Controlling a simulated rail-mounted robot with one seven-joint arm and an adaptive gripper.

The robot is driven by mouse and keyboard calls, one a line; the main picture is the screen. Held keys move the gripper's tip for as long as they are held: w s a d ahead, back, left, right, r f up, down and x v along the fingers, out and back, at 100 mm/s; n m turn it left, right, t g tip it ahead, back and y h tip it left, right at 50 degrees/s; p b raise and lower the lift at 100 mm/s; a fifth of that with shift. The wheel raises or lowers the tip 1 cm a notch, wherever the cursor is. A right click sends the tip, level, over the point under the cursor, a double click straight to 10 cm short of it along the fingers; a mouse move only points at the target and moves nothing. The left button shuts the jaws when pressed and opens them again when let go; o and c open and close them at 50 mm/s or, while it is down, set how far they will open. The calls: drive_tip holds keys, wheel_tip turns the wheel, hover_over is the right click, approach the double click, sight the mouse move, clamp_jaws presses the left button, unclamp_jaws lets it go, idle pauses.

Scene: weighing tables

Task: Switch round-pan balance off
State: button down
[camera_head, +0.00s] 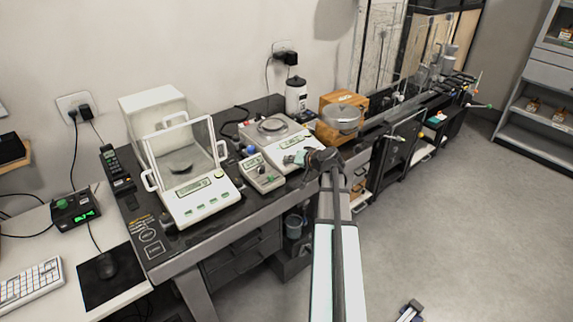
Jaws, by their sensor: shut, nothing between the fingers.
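My gripper (292,159) is at the front right of the round-pan balance, shut and empty, pointing left. It covers part of the balance's front edge, so the buttons there cannot be made out. Whether the fingertips touch the balance cannot be told.
A draft-shield balance (199,204) with glass panels stands to the left. A small device with a display (262,173) sits between the balances. A wooden box (349,101), a metal bowl (341,119) and a white bottle (296,96) stand behind and right. The floor at right is mostly clear.

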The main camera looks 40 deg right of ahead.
drive_tip(key=shift+f, duration=0.2)
drive_tip(key=shift+r, duration=0.15)
idle(0.5)
drive_tip(key=shift+s+r, duration=0.15)
drive_tip(key=shift+r, duration=0.5)
drive_tip(key=shift+r, duration=0.15)
drive_tip(key=r, duration=0.1)
drive_tip(key=s+r+p, duration=0.1)
drive_tip(key=r, duration=0.2)
drive_tip(key=shift+s+r, duration=0.25)
idle(0.6)
